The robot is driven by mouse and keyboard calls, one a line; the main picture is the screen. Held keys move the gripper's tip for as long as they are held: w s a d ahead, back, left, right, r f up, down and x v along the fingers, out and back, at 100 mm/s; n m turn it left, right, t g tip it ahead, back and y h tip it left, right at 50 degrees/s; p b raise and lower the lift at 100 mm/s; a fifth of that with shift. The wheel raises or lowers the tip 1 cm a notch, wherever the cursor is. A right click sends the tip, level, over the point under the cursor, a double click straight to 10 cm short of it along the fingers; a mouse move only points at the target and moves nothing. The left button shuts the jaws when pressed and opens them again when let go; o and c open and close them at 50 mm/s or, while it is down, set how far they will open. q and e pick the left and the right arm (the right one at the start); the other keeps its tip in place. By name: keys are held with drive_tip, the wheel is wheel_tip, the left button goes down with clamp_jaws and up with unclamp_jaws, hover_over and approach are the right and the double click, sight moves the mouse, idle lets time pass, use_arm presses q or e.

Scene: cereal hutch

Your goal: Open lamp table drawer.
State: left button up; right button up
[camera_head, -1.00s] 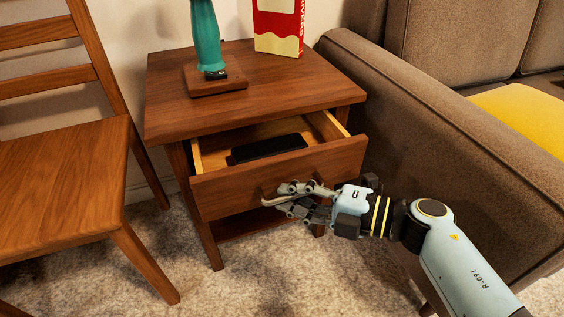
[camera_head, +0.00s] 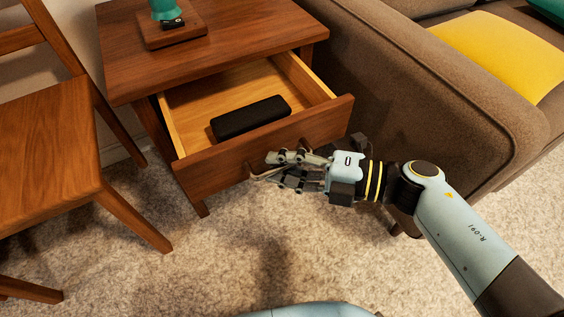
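The wooden lamp table (camera_head: 240,28) stands between a chair and a sofa. Its drawer (camera_head: 215,175) is pulled well out, with the pale inside showing. A black oblong box (camera_head: 250,117) lies in the drawer. My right gripper (camera_head: 262,168) is at the drawer front, its fingers closed around the handle, which is mostly hidden by the fingers. My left gripper is not in view.
A teal lamp (camera_head: 165,8) on a wooden base stands on the tabletop. A wooden chair (camera_head: 50,160) is at the left. A brown sofa (camera_head: 390,90) with a yellow cushion (camera_head: 500,50) is at the right. The carpet (camera_head: 230,260) in front is clear.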

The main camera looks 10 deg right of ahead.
drive_tip(key=o, duration=0.3)
drive_tip(key=shift+s, duration=0.1)
drive_tip(key=v, duration=1.2)
